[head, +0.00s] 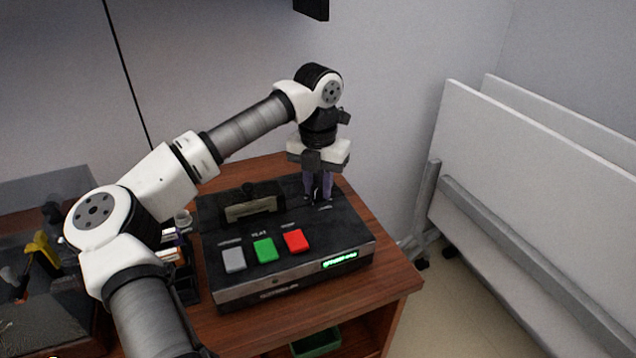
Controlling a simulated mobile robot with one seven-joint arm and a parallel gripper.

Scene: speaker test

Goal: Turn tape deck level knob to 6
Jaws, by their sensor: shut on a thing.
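The tape deck (345,230) is a black box on a wooden stand. On its top are a cassette window (252,206) and grey (233,260), green (265,250) and red (299,241) buttons. A green lit display (340,260) is on its front. My gripper (318,198) points straight down at the deck's back right corner, its fingers shut on the level knob. The fingers hide the knob, so its pointer and setting cannot be read.
The wooden stand (394,281) has bare top to the right of the deck. A green tray (316,342) sits on the shelf below. A dark glass-like case (50,190) is at left. White panels (530,180) lean at right. A dark object (312,8) hangs on the wall above.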

